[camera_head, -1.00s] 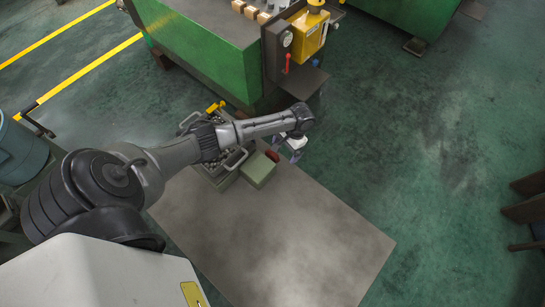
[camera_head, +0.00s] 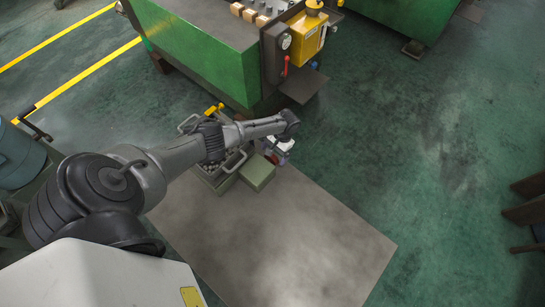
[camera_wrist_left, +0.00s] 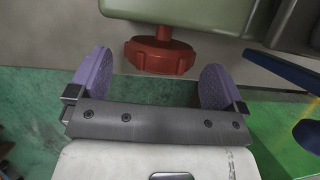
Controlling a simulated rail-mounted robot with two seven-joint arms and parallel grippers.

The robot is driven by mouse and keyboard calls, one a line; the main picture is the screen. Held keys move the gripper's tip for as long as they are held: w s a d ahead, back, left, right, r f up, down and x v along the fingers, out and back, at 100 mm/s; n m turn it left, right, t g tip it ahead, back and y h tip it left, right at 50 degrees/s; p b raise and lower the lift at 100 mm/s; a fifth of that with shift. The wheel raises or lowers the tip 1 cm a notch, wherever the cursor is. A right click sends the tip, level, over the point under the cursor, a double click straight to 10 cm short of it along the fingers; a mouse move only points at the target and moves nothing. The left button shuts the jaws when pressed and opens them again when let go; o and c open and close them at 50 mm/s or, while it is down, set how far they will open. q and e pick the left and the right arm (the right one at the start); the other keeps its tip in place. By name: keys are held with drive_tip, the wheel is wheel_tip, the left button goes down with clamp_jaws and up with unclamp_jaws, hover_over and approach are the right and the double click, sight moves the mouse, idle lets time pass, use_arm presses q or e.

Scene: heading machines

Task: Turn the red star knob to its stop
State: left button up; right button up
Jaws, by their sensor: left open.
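The red star knob (camera_wrist_left: 160,56) shows in the left wrist view, on a short red stem that comes out of a pale green housing (camera_wrist_left: 185,12). My left gripper (camera_wrist_left: 156,85) is open, with its purple finger pads on either side of the knob and a little short of it. The pads appear apart from the knob. In the head view my left gripper (camera_head: 280,150) is at the right side of the green box (camera_head: 258,172), and a small bit of red shows there, mostly hidden by the gripper and wrist. My right gripper is not in view.
A tray of grey parts (camera_head: 212,178) with metal handles stands left of the green box. A green machine (camera_head: 205,50) with a red lever (camera_head: 285,66) and yellow unit (camera_head: 308,35) stands behind. The grey floor plate (camera_head: 290,240) in front is clear.

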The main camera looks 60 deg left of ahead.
sight(272, 157)
use_arm(q)
drive_tip(key=shift+x, duration=1.45)
drive_tip(key=c, duration=0.9)
drive_tip(key=shift+f+t+h+b, duration=0.1)
drive_tip(key=shift+t+h+b, duration=0.3)
drive_tip(key=shift+h, duration=0.7)
drive_tip(key=shift+a+m+t+h+b, duration=0.1)
drive_tip(key=shift+m+t+h+b, duration=0.5)
drive_tip(key=shift+h, duration=0.9)
